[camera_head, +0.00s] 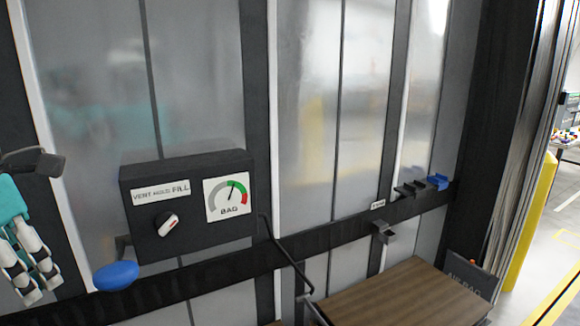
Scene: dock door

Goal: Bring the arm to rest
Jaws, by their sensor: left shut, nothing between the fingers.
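My left gripper (40,290) hangs at the left edge with its white fingers pointing down. It is shut and empty, left of and apart from the blue rounded knob (116,275). My right gripper is not in view.
A black control box (190,240) carries a VENT/HOLD/FILL dial (168,225) and a BAG gauge (228,198), needle near the top. A black rail (330,235) crosses the metal panels, with a blue clip (437,182) farther right. A wooden surface (390,298) lies lower right; a yellow post (530,220) stands beyond.

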